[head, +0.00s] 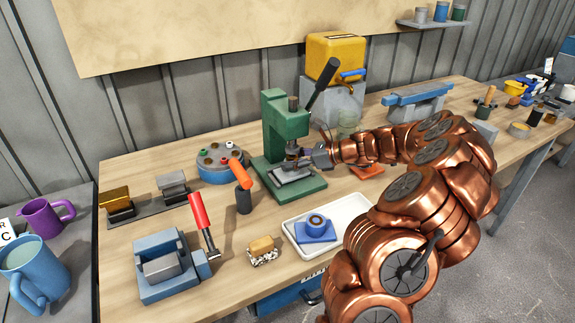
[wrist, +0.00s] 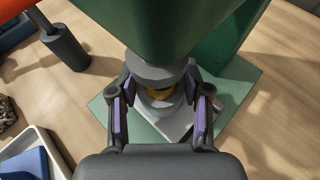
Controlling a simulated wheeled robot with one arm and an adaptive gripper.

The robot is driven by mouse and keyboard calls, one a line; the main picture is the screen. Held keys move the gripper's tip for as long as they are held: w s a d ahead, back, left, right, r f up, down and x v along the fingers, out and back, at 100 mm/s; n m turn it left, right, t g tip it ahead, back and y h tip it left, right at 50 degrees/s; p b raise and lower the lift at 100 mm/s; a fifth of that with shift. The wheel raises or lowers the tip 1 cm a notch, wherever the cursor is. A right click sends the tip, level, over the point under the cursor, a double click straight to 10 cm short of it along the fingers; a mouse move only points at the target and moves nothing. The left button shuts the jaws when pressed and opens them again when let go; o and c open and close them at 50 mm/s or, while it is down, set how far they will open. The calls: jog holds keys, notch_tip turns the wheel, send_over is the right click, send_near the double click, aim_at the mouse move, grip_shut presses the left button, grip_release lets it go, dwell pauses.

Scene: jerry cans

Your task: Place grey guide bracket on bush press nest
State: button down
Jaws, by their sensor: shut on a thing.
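The green bush press (head: 286,128) stands at the middle of the bench, its lever raised. My gripper (head: 303,159) reaches in from the right under the press ram. In the wrist view, my gripper (wrist: 160,98) is shut on the grey guide bracket (wrist: 180,124), with a finger on each side of its round boss. A brass-coloured ring shows in the boss, close below the ram. The bracket's flat base (head: 292,174) is over the green press base. The nest is hidden beneath it, and I cannot tell whether the bracket touches it.
A white tray (head: 347,212) in front of the press holds a blue bracket (head: 316,232). An orange-handled tool (head: 241,173) stands close left of the press. A round blue carousel (head: 220,171) and a blue red-handled clamp fixture (head: 150,285) are further left.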

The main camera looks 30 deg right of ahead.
jog(key=shift+s+d+f, duration=0.1)
jog(key=shift+s+f, duration=0.05)
jog(key=shift+f, duration=0.35)
jog(key=c, duration=0.5)
grip_release()
jog(key=shift+r, duration=0.1)
jog(key=b+v, duration=0.1)
jog(key=v, duration=1)
jog(key=shift+s+d+r, duration=0.1)
jog(key=shift+s+d, duration=0.15)
jog(key=shift+s, duration=0.1)
jog(key=shift+a, duration=0.1)
